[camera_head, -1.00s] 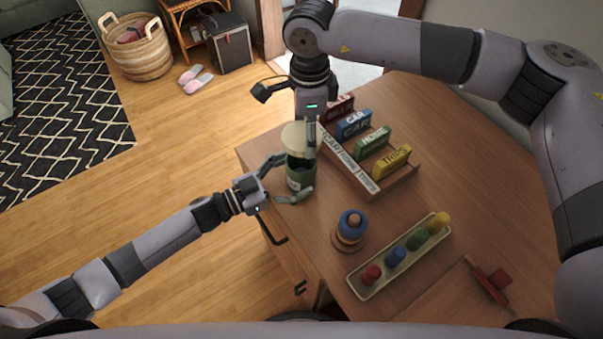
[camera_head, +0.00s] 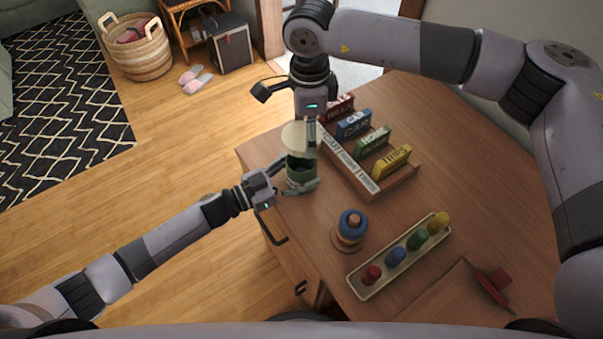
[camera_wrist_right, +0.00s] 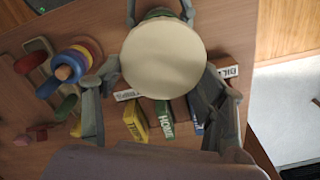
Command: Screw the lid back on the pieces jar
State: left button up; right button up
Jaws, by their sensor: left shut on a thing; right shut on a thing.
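The pieces jar (camera_head: 299,170) is a dark green jar standing upright near the left edge of the wooden desk. My left gripper (camera_head: 297,176) is shut on its sides. The round cream lid (camera_head: 294,137) is above the jar, held by my right gripper (camera_head: 307,138); a gap seems to show between lid and jar. In the right wrist view the lid (camera_wrist_right: 163,58) lies between the fingers of my right gripper (camera_wrist_right: 155,82). It hides nearly all of the jar there; only a green bit (camera_wrist_right: 158,13) shows behind it.
A wooden rack (camera_head: 372,186) with several labelled boxes stands just right of the jar. A ring stacker (camera_head: 350,228) and a tray (camera_head: 365,289) of coloured pegs are nearer me. A red object (camera_head: 494,285) lies at the right. The desk's left edge is close to the jar.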

pick_arm(q)
jog(key=c, duration=1.1)
jog(key=shift+o, duration=0.2)
pick_arm(e)
jog(key=shift+f, duration=2.5)
jog(key=shift+f, duration=0.85)
jog(key=shift+f, duration=0.6)
